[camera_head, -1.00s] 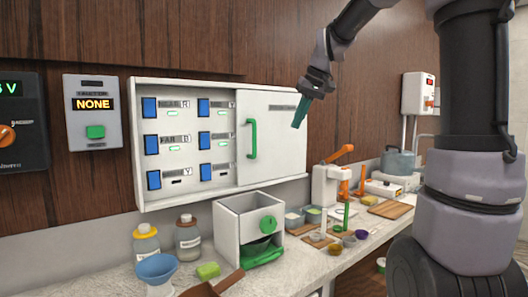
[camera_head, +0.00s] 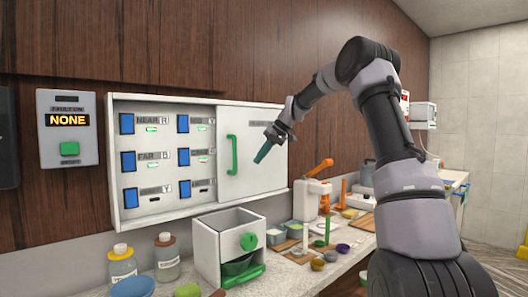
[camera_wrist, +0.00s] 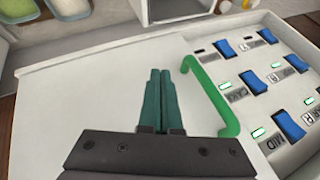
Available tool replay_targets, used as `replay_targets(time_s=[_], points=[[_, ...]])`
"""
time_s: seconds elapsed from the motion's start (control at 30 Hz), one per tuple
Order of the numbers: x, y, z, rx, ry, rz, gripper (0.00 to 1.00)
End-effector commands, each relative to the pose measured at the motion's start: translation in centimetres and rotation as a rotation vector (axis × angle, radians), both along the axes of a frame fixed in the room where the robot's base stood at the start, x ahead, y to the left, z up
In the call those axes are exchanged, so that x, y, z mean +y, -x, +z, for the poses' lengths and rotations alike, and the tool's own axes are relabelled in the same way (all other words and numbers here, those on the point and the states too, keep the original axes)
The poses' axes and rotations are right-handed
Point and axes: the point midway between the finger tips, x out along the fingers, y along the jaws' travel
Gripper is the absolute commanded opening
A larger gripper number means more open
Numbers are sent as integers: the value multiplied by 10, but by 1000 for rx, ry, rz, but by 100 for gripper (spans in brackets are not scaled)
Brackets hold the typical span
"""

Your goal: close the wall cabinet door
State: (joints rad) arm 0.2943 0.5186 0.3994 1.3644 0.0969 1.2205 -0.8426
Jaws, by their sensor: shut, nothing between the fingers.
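The white wall cabinet (camera_head: 160,212) hangs on the wood wall. Its sliding door (camera_head: 270,172), with a green upright handle (camera_head: 232,155), covers the right part. The left part is open and shows blue switches with labels and small lights. My gripper (camera_head: 262,155) is shut and empty, in front of the door to the right of the handle. In the wrist view, the closed teal fingers (camera_wrist: 158,75) are over the white door panel (camera_wrist: 85,105), beside the green handle (camera_wrist: 210,96). I cannot tell whether they touch the door.
A box reading NONE (camera_head: 67,130) with a green button is on the wall at left. Below the cabinet, the counter holds a white drawer box (camera_head: 207,250), two jars, small bowls and a white machine with an orange lever (camera_head: 318,168).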

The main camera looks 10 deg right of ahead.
Motion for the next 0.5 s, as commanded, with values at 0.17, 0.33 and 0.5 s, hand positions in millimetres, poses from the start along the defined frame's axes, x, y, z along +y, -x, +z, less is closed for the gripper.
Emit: replay_targets(time_s=[0.17, 0.33, 0.5], points=[[22, -9, -31, 2, -1, 2, 0], [46, -3, -33, -1, 0, 2, 0], [58, 0, -34, 0, 0, 0, 0]])
